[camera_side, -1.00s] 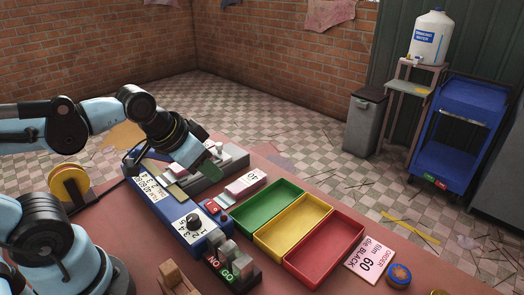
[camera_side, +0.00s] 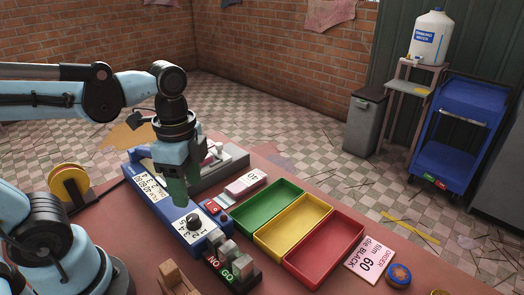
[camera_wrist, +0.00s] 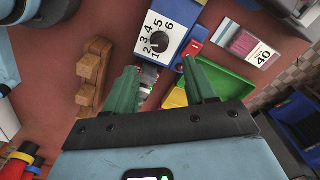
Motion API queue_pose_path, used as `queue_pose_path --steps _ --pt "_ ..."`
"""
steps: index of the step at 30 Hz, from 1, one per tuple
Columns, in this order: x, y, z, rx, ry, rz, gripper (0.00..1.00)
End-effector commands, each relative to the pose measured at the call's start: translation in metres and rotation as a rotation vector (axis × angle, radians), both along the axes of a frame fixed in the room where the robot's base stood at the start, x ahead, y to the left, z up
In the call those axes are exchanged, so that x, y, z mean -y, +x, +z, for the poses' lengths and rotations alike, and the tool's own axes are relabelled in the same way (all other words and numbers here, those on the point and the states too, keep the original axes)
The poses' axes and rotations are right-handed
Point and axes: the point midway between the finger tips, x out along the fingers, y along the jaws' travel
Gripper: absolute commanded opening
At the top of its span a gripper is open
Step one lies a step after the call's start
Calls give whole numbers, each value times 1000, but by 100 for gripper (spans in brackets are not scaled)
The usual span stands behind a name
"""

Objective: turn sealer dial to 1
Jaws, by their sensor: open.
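The sealer (camera_side: 165,206) is a long blue box with a white number panel at its near end. Its black dial (camera_side: 193,220) sits on that panel, and the numbers 1 to 6 ring the dial (camera_wrist: 159,41) in the wrist view. I cannot tell for sure which number its pointer marks. My gripper (camera_side: 184,190) points down above the sealer, just behind the dial in the side view. Its green fingers are open and empty. In the wrist view the gripper (camera_wrist: 160,70) shows its fingers apart, with the dial beyond the gap between the tips.
A red switch (camera_side: 211,206) sits beside the panel. The NO/GO block (camera_side: 238,275) stands close in front of the sealer. Green (camera_side: 268,190), yellow (camera_side: 320,210) and red (camera_side: 350,232) trays lie to the right. A wooden rack (camera_wrist: 93,72) stands left of the dial in the wrist view.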

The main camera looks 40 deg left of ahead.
Motion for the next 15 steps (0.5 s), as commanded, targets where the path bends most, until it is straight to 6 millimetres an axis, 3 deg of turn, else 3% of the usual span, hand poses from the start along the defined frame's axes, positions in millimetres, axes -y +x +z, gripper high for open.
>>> queue_pose_path --steps 15 --pt "0 0 -59 2 1 2 55"
